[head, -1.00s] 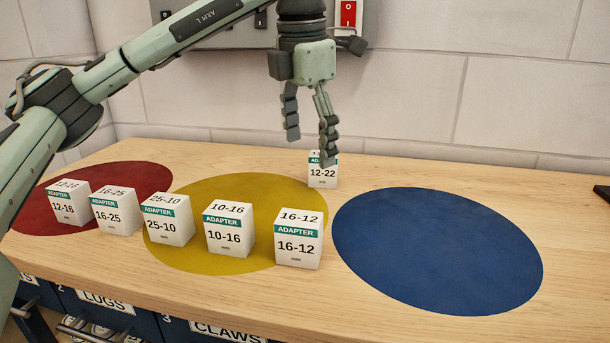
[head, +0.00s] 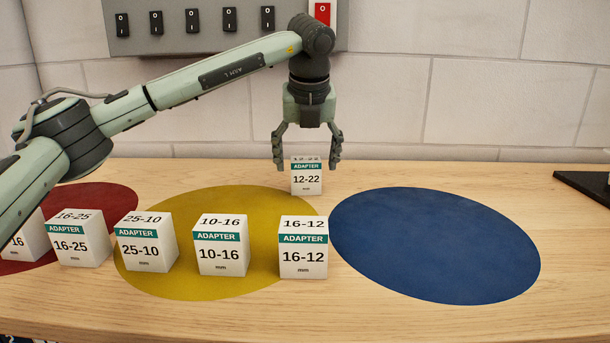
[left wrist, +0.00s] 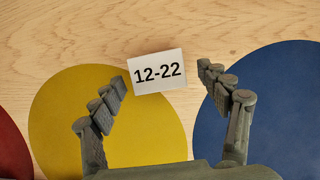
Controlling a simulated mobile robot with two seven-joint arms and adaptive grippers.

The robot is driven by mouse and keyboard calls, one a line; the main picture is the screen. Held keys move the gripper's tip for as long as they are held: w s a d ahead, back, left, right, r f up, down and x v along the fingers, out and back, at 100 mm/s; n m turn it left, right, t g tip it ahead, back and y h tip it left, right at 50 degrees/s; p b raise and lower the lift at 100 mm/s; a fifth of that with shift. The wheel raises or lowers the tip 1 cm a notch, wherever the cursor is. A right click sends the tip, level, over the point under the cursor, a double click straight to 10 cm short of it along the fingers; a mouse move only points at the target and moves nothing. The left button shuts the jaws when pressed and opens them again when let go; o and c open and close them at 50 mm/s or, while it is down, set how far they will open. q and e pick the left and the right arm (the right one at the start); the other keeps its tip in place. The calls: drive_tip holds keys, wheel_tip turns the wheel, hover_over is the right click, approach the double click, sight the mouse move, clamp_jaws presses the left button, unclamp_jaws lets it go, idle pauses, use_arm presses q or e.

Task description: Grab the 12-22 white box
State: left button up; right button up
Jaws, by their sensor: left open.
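The 12-22 white box (head: 306,178) stands upright at the back of the wooden bench, between the yellow and blue circles, with a teal ADAPTER band on its front. My left gripper (head: 307,165) is open and points down above the box, with one finger to each side in the head view. In the left wrist view the box's top (left wrist: 157,72), marked 12-22, lies between and slightly beyond the open fingertips of the left gripper (left wrist: 163,78). I see no finger touching it. My right gripper is not in view.
A 16-12 box (head: 303,248), a 10-16 box (head: 221,246), a 25-10 box (head: 146,243) and others stand in a front row. The blue circle (head: 435,245) is bare. Wall switches (head: 192,20) are behind the arm. A dark object (head: 585,184) lies at right.

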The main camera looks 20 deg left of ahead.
sight(306, 161)
use_arm(q)
drive_tip(key=x, duration=0.3)
drive_tip(key=shift+a+f, duration=0.1)
drive_tip(key=shift+f, duration=0.1)
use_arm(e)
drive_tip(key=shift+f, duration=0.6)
use_arm(q)
drive_tip(key=c, duration=1.3)
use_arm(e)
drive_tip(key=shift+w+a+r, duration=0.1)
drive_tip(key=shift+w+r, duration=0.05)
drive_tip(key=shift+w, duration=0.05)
use_arm(q)
drive_tip(key=shift+r, duration=0.15)
